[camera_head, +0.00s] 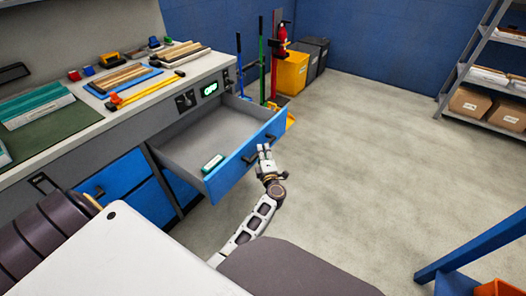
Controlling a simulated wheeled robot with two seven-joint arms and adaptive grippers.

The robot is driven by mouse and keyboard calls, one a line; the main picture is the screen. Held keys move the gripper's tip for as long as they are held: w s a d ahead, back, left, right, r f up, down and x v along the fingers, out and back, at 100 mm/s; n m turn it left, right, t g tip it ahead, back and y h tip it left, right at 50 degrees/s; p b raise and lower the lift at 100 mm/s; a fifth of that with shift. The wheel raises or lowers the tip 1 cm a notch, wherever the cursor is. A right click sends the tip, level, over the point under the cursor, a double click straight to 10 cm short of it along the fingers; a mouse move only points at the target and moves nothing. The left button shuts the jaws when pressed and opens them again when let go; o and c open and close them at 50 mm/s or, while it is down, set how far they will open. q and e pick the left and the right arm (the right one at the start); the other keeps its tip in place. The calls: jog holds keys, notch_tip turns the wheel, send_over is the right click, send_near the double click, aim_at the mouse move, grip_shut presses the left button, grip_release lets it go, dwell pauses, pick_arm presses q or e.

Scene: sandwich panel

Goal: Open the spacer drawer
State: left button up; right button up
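The spacer drawer (225,184) has a blue front and a grey inside, and it stands pulled well out from under the workbench. A small green and white box (212,163) lies inside it near the front. A dark bar handle (249,159) runs along the blue front. The gripper hides the middle of the bar, so the contact itself does not show. My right gripper is not in view.
The workbench (200,70) carries a tool tray, a green mat and wooden strips. More blue drawers (122,175) sit below, shut. A yellow bin (292,73) and a red extinguisher stand behind. A shelf (462,80) stands at right. The floor (370,150) between is clear.

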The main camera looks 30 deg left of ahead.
pick_arm(q)
jog(key=v, duration=0.6)
jog(key=shift+d+f, duration=0.15)
jog(key=shift+f, duration=0.15)
jog(key=a, duration=0.1)
jog(key=a+r, duration=0.1)
jog(key=shift+w+a+r, duration=0.3)
jog(key=shift+w+a, duration=0.05)
jog(key=shift+s, duration=0.1)
